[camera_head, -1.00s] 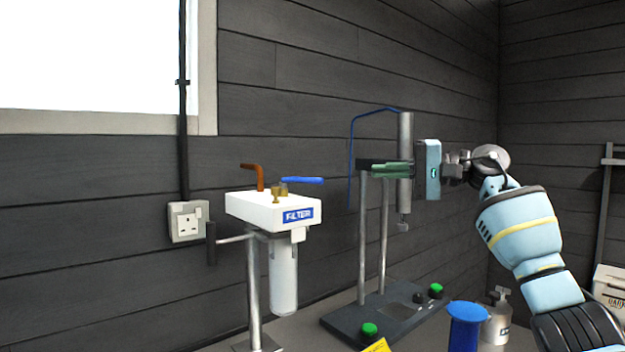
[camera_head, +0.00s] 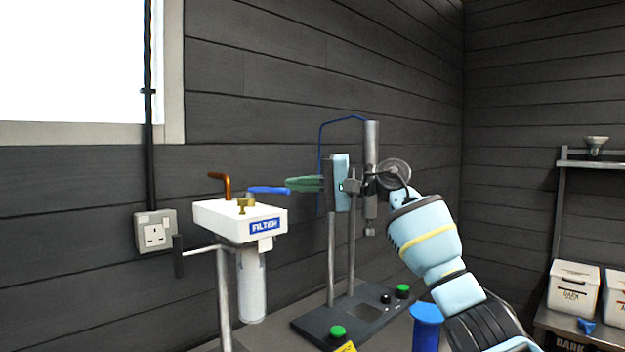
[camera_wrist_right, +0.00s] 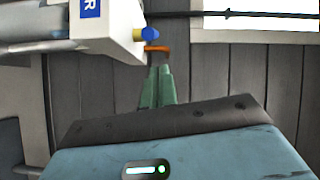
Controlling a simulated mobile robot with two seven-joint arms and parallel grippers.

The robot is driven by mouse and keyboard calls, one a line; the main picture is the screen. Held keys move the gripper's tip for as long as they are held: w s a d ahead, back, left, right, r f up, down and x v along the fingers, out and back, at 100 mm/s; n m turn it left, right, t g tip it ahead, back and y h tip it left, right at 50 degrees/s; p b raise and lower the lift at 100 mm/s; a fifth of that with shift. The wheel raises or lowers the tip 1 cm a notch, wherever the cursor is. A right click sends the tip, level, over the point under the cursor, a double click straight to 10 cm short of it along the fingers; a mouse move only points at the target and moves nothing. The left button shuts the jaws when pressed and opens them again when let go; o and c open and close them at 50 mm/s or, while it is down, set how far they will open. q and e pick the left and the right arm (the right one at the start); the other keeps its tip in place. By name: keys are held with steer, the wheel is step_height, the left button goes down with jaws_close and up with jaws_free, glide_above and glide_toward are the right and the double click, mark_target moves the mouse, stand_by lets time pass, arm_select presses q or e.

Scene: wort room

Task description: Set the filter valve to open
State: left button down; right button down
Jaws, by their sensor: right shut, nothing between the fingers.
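The white filter unit (camera_head: 240,219) with a "FILTER" label stands on a metal post at the left of the head view. Its blue valve handle (camera_head: 268,190) sticks out to the right from a brass fitting (camera_head: 245,204) on top. My right gripper (camera_head: 290,184) has green fingers that are shut and empty, with their tips at the handle's free end. I cannot tell whether they touch it. In the right wrist view, the handle's blue end (camera_wrist_right: 150,34) shows just beyond the shut fingertips (camera_wrist_right: 157,70). My left gripper is not in view.
A dark stand (camera_head: 350,316) with green knobs and upright posts is below my right arm. A blue-topped object (camera_head: 426,313) is in front. A wall socket (camera_head: 155,232) is at the left.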

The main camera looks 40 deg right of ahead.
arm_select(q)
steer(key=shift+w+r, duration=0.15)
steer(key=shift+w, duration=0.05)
arm_select(e)
steer(key=shift+s+a+f, duration=0.1)
steer(key=shift+s+a, duration=0.2)
steer(key=shift+a, duration=0.25)
steer(key=shift+s+a+f, duration=0.1)
steer(key=shift+s+a, duration=0.15)
steer(key=shift+a, duration=0.25)
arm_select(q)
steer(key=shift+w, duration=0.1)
arm_select(e)
steer(key=shift+s+a, duration=0.75)
steer(key=shift+a, duration=0.35)
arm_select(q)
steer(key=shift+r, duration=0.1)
arm_select(e)
steer(key=shift+d, duration=0.1)
